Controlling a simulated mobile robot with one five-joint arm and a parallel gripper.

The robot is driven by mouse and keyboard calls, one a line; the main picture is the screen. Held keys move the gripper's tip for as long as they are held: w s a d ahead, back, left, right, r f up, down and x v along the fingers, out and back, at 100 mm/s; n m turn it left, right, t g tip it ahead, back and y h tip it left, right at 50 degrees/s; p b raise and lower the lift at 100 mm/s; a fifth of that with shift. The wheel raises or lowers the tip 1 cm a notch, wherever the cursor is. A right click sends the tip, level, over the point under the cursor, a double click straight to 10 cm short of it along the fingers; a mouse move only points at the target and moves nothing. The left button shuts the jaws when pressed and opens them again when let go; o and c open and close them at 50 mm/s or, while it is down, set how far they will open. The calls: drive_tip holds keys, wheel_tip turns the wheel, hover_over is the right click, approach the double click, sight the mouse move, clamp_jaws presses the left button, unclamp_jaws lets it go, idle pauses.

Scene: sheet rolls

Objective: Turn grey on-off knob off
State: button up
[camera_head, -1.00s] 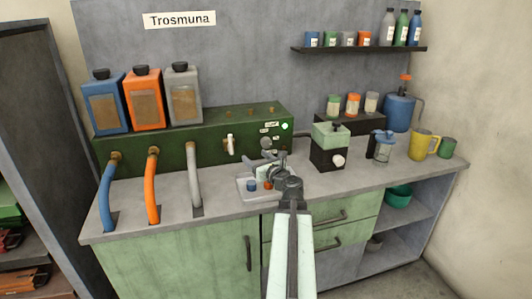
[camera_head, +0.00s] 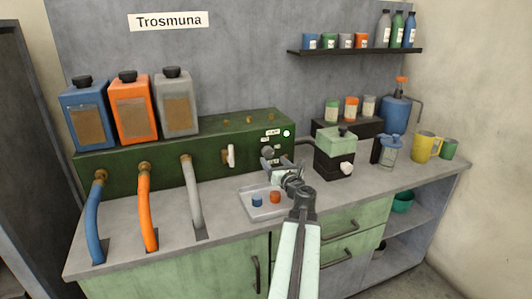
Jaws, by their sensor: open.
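The green machine (camera_head: 133,170) stands on the counter against the back wall. A grey knob (camera_head: 267,152) is on the right part of its front, below small white labels (camera_head: 272,132). My gripper (camera_head: 271,162) is open at the machine's front, just below and in front of this knob. Its fingers are small here and overlap the knob's lower side, so I cannot tell whether they touch it. My arm comes up from the bottom of the view. The knob's pointing direction is too small to read.
A white lever (camera_head: 230,156) is left of the knob. A clear tray (camera_head: 250,211) with a blue and an orange piece lies below my gripper. A green and black grinder-like box (camera_head: 335,155) stands close on the right.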

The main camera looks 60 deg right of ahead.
sight(269, 154)
drive_tip(key=x, duration=0.7)
drive_tip(key=shift+w+d, duration=0.15)
drive_tip(key=shift+d, duration=0.3)
drive_tip(key=shift+f, duration=0.1)
drive_tip(key=c, duration=1.4)
drive_tip(key=shift+n, duration=0.4)
drive_tip(key=n, duration=0.4)
drive_tip(key=shift+n, duration=0.4)
drive_tip(key=n, duration=0.6)
drive_tip(key=shift+a, duration=0.1)
drive_tip(key=n, duration=0.6)
drive_tip(key=shift+n, duration=0.3)
